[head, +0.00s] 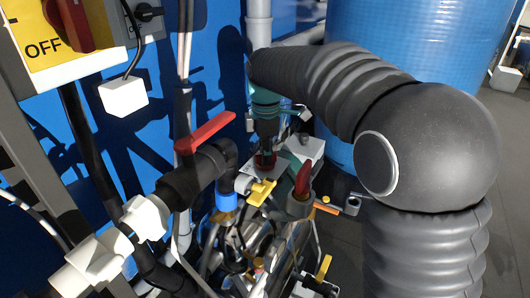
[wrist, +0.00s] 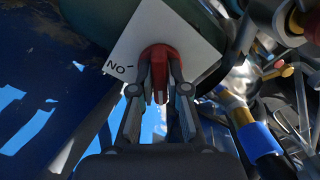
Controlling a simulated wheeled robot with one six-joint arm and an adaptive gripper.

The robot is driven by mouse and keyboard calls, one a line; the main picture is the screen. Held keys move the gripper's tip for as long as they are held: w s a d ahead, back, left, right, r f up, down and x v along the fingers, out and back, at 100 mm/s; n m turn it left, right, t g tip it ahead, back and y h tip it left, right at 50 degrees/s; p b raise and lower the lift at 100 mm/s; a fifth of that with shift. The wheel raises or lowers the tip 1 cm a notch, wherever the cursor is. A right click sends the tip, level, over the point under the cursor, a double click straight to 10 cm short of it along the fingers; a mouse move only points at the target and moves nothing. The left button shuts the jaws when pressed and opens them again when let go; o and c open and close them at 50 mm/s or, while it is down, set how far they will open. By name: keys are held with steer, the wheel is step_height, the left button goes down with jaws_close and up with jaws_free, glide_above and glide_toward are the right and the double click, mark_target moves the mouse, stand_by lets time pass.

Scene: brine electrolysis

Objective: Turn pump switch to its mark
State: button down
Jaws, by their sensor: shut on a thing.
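The pump switch is a red knob (wrist: 160,58) on a white square plate (wrist: 205,42) in the wrist view. Letters that look like "NO" and a short dark mark show on the plate's left part. My gripper (wrist: 160,88) is shut on the red knob, one finger at each side. In the head view my gripper (head: 266,128) points down from above onto the red knob (head: 264,160), and its fingers hide part of it. I cannot tell whether the knob lines up with the mark.
A red-handled valve (head: 206,132) on a black pipe stands to the left, and another red handle (head: 302,180) close to the right. A yellow handle (head: 261,192) lies just in front. A yellow "OFF" panel (head: 45,40) is at upper left. A blue tank (head: 420,45) stands behind.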

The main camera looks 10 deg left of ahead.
steer(key=shift+w+n, duration=0.1)
steer(key=shift+n, duration=0.5)
steer(key=c, duration=1.2)
jaws_free()
steer(key=shift+o, duration=0.2)
step_height(320, 180, up, 12)
